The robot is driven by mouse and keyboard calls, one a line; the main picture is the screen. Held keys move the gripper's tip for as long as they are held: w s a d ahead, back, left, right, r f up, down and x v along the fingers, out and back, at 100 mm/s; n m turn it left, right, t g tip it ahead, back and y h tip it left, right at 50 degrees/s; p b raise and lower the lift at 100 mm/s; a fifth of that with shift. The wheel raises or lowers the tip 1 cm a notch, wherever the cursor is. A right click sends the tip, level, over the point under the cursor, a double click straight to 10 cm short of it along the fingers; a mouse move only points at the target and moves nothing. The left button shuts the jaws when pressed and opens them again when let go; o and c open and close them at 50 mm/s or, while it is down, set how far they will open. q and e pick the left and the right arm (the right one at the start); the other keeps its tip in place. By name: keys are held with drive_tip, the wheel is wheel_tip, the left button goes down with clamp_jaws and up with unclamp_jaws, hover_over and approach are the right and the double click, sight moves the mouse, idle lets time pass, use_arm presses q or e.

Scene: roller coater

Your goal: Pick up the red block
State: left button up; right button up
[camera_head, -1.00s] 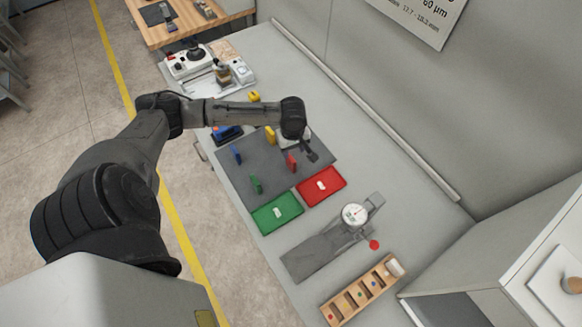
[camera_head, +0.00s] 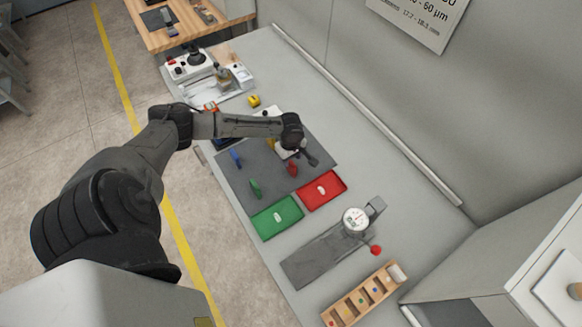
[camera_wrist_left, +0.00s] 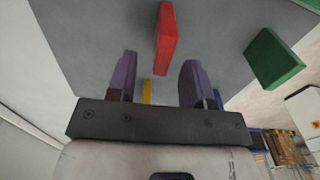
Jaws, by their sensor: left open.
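The red block (camera_head: 293,168) stands on the dark grey mat (camera_head: 240,185), near the red tray. In the left wrist view the red block (camera_wrist_left: 166,38) stands ahead of the fingers, roughly in line with the gap between them. My left gripper (camera_head: 312,159) is just beside and above the block in the head view, partly hidden by its own wrist. In the left wrist view the left gripper (camera_wrist_left: 158,70) is open, with nothing held between its fingers. I cannot tell the exact height gap. My right gripper is not in view.
A green block (camera_head: 256,188), a blue block (camera_head: 235,158) and a partly hidden yellow block (camera_head: 270,145) are on the mat. A red tray (camera_head: 334,180) and green tray (camera_head: 292,222) lie in front. A dial gauge (camera_head: 355,220) and wooden box (camera_head: 340,312) stand further right.

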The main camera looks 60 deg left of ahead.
sight(291, 163)
use_arm(q)
drive_tip(key=shift+s+d+f, duration=0.1)
drive_tip(key=shift+d+f, duration=0.1)
drive_tip(key=shift+f, duration=0.95)
drive_tip(key=shift+d+f, duration=0.15)
drive_tip(key=shift+f, duration=0.95)
clamp_jaws()
